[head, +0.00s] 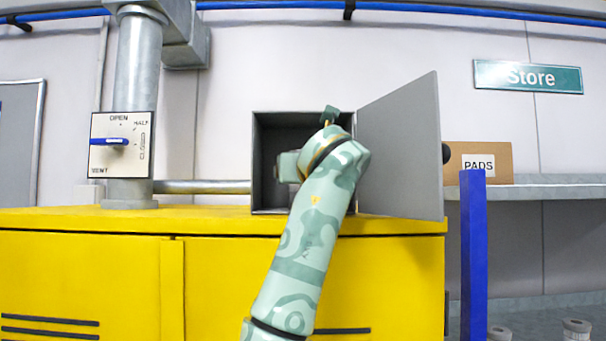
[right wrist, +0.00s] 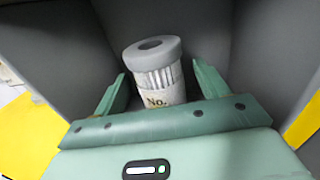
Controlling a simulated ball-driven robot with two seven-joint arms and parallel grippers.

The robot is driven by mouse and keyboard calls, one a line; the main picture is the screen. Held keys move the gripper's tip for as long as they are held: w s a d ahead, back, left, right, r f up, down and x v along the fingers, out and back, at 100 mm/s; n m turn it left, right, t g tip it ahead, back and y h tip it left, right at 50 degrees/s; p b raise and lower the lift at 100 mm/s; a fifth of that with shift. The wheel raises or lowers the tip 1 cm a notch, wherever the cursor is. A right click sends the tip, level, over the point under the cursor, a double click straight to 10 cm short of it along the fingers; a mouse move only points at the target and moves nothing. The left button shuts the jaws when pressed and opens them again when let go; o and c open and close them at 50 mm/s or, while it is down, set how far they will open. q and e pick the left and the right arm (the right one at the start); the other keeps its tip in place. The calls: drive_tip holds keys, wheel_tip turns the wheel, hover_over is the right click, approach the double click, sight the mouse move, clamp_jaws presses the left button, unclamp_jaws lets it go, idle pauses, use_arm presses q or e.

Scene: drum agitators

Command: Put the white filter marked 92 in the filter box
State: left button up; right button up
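A filter (right wrist: 160,85) with a grey ring cap, pale pleats and a white label shows in the right wrist view. The label reads "No."; any number is hidden behind my gripper. The filter is inside grey walls, between the two green fingers of my right gripper (right wrist: 162,88). The fingers stand apart, with gaps beside the filter. In the head view my right arm reaches into an open grey box (head: 262,185) on a yellow cabinet, and the arm hides the filter and most of the gripper. My left gripper is not in view.
The box's grey door (head: 402,150) stands open to the right. A valve panel (head: 122,145) and pipe are at the left. A cardboard PADS box (head: 480,160) sits on the right shelf, behind a blue post (head: 473,260). Small cylinders (head: 577,329) show at bottom right.

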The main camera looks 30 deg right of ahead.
drive_tip(key=b+v, duration=0.6)
drive_tip(key=v, duration=1)
drive_tip(key=shift+s, duration=0.2)
drive_tip(key=shift+f, duration=0.1)
